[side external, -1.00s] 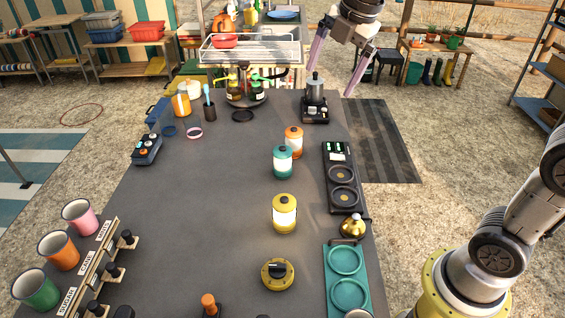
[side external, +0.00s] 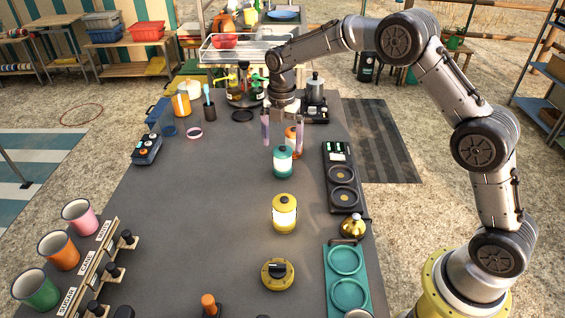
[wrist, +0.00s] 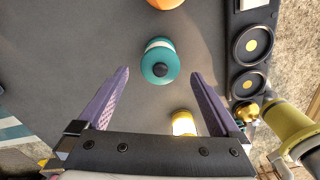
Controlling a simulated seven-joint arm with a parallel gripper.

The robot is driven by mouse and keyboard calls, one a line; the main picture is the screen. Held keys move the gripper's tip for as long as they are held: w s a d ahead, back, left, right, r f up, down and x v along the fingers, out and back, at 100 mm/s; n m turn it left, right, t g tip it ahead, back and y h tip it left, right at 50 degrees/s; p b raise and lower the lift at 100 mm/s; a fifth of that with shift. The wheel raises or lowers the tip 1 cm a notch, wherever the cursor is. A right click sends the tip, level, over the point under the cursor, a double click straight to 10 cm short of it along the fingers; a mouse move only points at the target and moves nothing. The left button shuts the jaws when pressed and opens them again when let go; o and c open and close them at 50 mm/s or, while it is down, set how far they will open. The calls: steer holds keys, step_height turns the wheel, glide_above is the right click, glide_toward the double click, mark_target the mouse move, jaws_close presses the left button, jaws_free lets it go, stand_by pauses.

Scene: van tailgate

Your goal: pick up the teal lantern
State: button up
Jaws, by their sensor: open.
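The teal lantern (side external: 282,162) stands upright on the dark table, with a teal top and base and a pale glowing middle. My gripper (side external: 283,138) is open and empty, pointing down above and just behind it in the side view. In the wrist view the teal lantern (wrist: 158,62) lies ahead of my open gripper (wrist: 159,73), between the lines of the purple fingers and apart from both. An orange lantern (side external: 291,136) stands just behind the teal one, partly hidden by my gripper. A yellow lantern (side external: 284,214) stands nearer the camera.
A black two-ring unit (side external: 329,178) lies right of the lanterns, with a small brass pot (side external: 353,226) nearer the camera. A metal coffee pot (side external: 315,92) stands behind. Cups (side external: 80,217) line the left edge.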

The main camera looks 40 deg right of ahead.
mark_target(282, 162)
steer(key=f, duration=0.8)
steer(key=shift+d+f, duration=0.1)
steer(key=shift+d, duration=0.1)
steer(key=shift+c, duration=0.2)
steer(key=shift+w, duration=0.1)
steer(key=c, duration=1.5)
